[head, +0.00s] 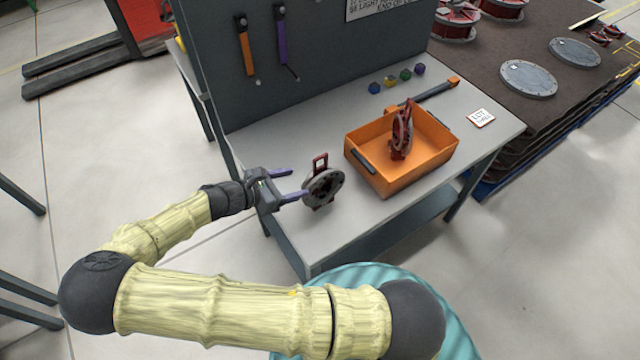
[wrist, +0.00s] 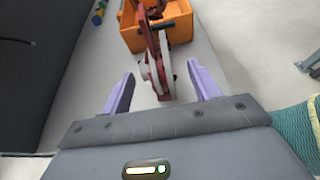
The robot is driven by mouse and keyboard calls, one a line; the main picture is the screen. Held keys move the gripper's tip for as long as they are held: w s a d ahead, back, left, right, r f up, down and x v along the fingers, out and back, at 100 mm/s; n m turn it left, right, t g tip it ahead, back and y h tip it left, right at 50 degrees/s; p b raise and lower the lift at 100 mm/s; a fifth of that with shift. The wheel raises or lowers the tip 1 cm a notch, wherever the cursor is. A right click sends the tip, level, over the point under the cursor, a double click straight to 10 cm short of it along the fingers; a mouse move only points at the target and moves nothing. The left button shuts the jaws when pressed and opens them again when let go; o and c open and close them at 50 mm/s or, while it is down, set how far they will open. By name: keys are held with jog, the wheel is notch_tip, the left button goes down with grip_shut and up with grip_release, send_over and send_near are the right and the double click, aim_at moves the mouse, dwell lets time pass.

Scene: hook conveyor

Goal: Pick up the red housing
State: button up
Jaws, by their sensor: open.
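A red housing (head: 324,187) with a grey round face and a red loop on top stands upright on the grey workbench, near its left front edge. My gripper (head: 298,183) is open, with its two purple fingers pointing at the housing from the left. In the wrist view the housing (wrist: 158,62) stands ahead, seen edge-on, its near end around the gap between the open fingers. I cannot tell whether either finger touches it. A second red housing (head: 402,135) stands in the orange bin (head: 375,171), to the right.
A dark tool panel (head: 300,60) with hanging tools rises behind the bench (head: 255,145). The orange bin (wrist: 130,38) is just beyond the near housing.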

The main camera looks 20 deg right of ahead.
aim_at(314, 176)
jog(key=p+x, duration=0.1)
jog(key=x, duration=0.3)
jog(key=shift+w+d, duration=0.1)
jog(key=shift+d, duration=0.1)
jog(key=shift+w+d+f, duration=0.25)
jog(key=shift+d, duration=0.05)
jog(key=shift+s, duration=0.2)
jog(key=x, duration=0.1)
jog(key=p+x, duration=0.1)
jog(key=x, duration=0.1)
jog(key=p+x, duration=0.1)
jog(key=shift+w+d, duration=0.15)
jog(key=shift+w, duration=0.2)
jog(key=shift+w+d+f, duration=0.15)
jog(key=shift+d+f, duration=0.05)
jog(key=shift+d, duration=0.05)
grip_shut()
jog(key=shift+r, duration=0.1)
